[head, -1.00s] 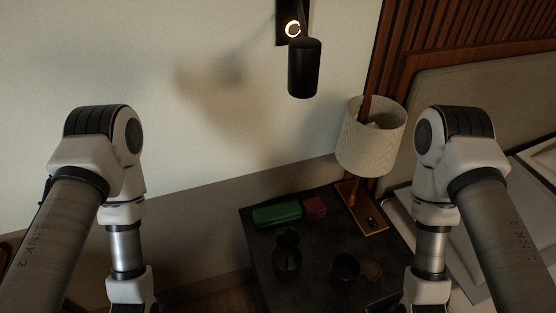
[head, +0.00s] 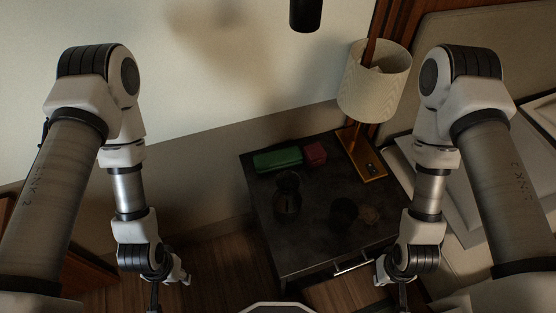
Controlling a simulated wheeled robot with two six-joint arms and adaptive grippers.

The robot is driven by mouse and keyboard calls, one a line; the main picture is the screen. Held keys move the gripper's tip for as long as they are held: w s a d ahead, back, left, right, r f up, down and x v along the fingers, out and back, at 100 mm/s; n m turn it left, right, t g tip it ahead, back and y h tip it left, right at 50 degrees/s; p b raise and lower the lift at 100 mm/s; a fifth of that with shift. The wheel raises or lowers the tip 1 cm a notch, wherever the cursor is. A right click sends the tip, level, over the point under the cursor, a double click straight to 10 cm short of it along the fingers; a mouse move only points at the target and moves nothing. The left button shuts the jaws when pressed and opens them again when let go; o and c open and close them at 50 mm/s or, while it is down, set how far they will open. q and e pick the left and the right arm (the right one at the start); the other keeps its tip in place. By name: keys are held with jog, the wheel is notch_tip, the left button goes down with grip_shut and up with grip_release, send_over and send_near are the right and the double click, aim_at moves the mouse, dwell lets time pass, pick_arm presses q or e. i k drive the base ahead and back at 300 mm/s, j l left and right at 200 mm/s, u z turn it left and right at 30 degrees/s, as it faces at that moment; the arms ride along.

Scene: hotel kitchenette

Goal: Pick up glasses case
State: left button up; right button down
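A long green case (head: 278,160), which looks like the glasses case, lies on the dark nightstand (head: 300,240) near its back left edge. A small dark red box sits just right of it. My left arm hangs down at the left of the head view and my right arm hangs down at the right. Both arms are well apart from the green case, in front of it and to either side.
A lamp (head: 373,85) stands at the nightstand's back right. A dark carafe (head: 287,193), a dark cup (head: 344,212) and a small brownish item (head: 369,215) stand in front of the case. The bed is to the right. The nightstand's front left top is clear.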

aim_at(278, 159)
jog(key=k+z, duration=0.2)
jog(key=z, duration=0.15)
jog(key=k+l+z, duration=0.1)
jog(key=k+z, duration=0.25)
jog(key=k+l+z, duration=0.1)
jog(key=z, duration=0.2)
jog(key=j+z, duration=0.25)
jog(key=j, duration=0.6)
jog(key=j+z, duration=0.2)
jog(key=j, duration=0.65)
jog(key=k+j+z, duration=0.1)
jog(key=j+z, duration=0.15)
jog(key=j, duration=0.55)
jog(key=i+j, duration=0.1)
jog(key=i, duration=0.2)
